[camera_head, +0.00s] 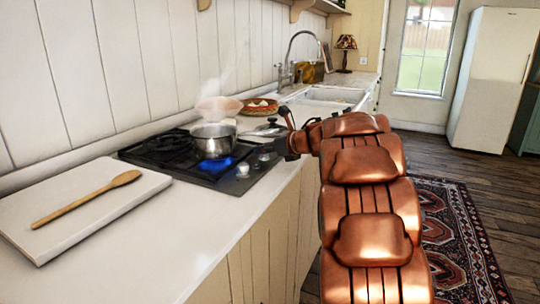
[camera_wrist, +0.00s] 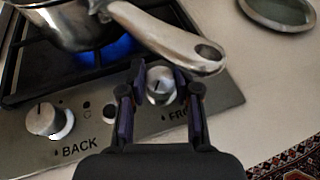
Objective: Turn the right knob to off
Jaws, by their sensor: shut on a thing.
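The hob (camera_head: 165,150) has two knobs on its metal front panel. In the wrist view the right knob (camera_wrist: 161,88) is round and silver, beside lettering that begins "FR". My gripper (camera_wrist: 160,80) is shut on this right knob, with a finger on each side. The left knob (camera_wrist: 45,119), by the word "BACK", stands apart from the fingers; it also shows in the head view (camera_head: 243,170). A blue flame (camera_head: 214,165) burns under a steel pot (camera_head: 213,138). In the head view my gripper (camera_head: 284,150) is at the panel's right end, hiding most of the right knob.
The pot's handle (camera_wrist: 165,35) reaches just beyond my fingertips, close above the knob. Steam rises from the pot. A white board (camera_head: 75,205) with a wooden spoon (camera_head: 90,197) lies left of the hob. A dish (camera_head: 260,106) and a sink (camera_head: 333,95) are farther back.

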